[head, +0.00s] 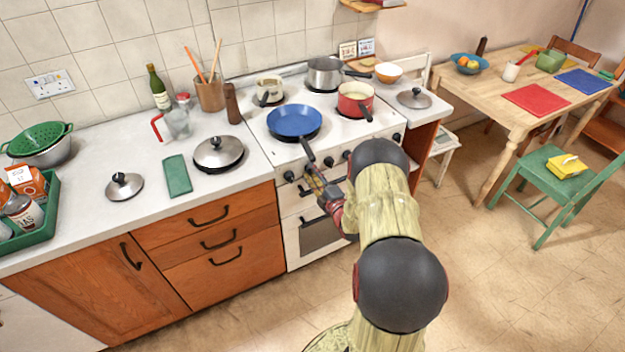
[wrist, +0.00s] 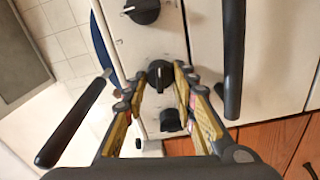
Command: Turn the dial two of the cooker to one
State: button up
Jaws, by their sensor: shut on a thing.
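The white cooker (head: 300,215) has a row of black dials along its front. My gripper (head: 310,172) is at the left part of this row. In the wrist view, my gripper (wrist: 160,80) has its fingers on either side of a black dial (wrist: 160,73), the second from the wooden drawers, and is shut on it. The end dial (wrist: 170,121) shows below it, and a further dial (wrist: 142,11) shows above. In the head view, the end dial (head: 289,177) is clear, while my gripper mostly hides the held one. I cannot read any dial numbers.
A blue frying pan (head: 294,121) stands on the hob, its handle pointing out above my gripper. A red pot (head: 355,99) and a steel saucepan (head: 325,74) stand on the hob too. The oven door handle (wrist: 233,60) is close beside my gripper. Wooden drawers (head: 220,238) adjoin the cooker.

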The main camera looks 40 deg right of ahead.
jog(key=n+b, duration=0.1)
jog(key=n, duration=0.1)
jog(key=n+b, duration=0.1)
jog(key=b, duration=0.1)
jog(key=shift+f+n+b, duration=0.3)
jog(key=shift+n, duration=0.1)
jog(key=n+b, duration=0.4)
jog(key=shift+a, duration=0.1)
jog(key=o, duration=1.1)
jog(key=shift+r, duration=0.1)
jog(key=shift+s, duration=0.1)
jog(key=v, duration=1.1)
jog(key=shift+s, duration=0.4)
